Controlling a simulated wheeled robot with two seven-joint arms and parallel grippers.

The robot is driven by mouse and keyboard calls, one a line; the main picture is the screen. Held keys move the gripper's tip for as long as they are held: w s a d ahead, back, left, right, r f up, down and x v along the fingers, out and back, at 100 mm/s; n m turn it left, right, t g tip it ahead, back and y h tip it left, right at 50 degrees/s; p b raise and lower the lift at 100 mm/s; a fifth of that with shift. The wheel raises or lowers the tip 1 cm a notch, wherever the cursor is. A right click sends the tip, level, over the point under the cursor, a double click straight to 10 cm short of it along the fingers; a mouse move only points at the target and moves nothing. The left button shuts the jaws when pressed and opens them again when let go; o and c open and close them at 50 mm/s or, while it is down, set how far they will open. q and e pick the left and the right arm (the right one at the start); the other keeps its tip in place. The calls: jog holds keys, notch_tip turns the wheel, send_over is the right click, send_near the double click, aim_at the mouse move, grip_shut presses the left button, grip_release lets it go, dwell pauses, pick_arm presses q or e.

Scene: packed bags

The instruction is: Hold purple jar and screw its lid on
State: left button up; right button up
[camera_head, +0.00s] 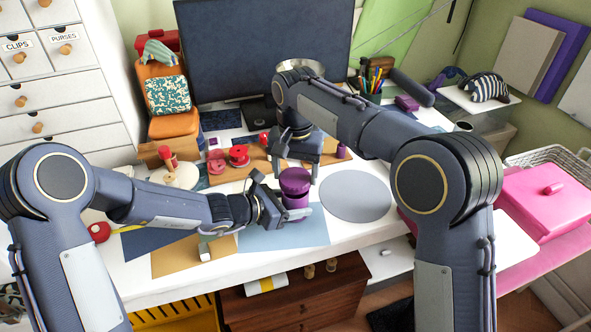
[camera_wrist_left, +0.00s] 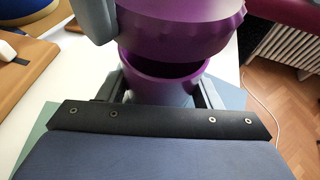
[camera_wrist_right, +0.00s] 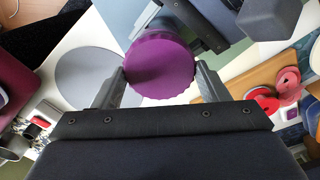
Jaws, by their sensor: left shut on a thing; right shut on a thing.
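The purple jar (camera_head: 297,205) stands upright over the pale blue sheet near the desk's front edge. My left gripper (camera_head: 290,211) is shut around its body from the left. The jar's open mouth (camera_wrist_left: 165,72) shows in the left wrist view. The purple lid (camera_head: 295,180) is just above the jar, and my right gripper (camera_head: 299,166) is shut on its sides from behind. In the left wrist view the lid (camera_wrist_left: 185,25) appears apart from the rim, with a dark gap between. In the right wrist view the lid (camera_wrist_right: 160,66) covers most of the jar.
A grey round mat (camera_head: 356,196) lies clear to the right of the jar. Red spools (camera_head: 239,156) stand behind left. A monitor (camera_head: 262,50) and a pen cup (camera_head: 371,90) are at the back.

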aim_at(295, 202)
jog(key=shift+f, duration=0.9)
jog(key=shift+f, duration=0.55)
pick_arm(q)
grip_shut()
pick_arm(e)
jog(key=m, duration=0.6)
jog(key=shift+m, duration=0.3)
jog(key=m, duration=0.5)
jog(key=shift+s, duration=0.15)
jog(key=m, duration=0.3)
jog(key=shift+d, duration=0.1)
jog(key=m, duration=0.5)
jog(key=shift+s, duration=0.1)
jog(key=m, duration=0.3)
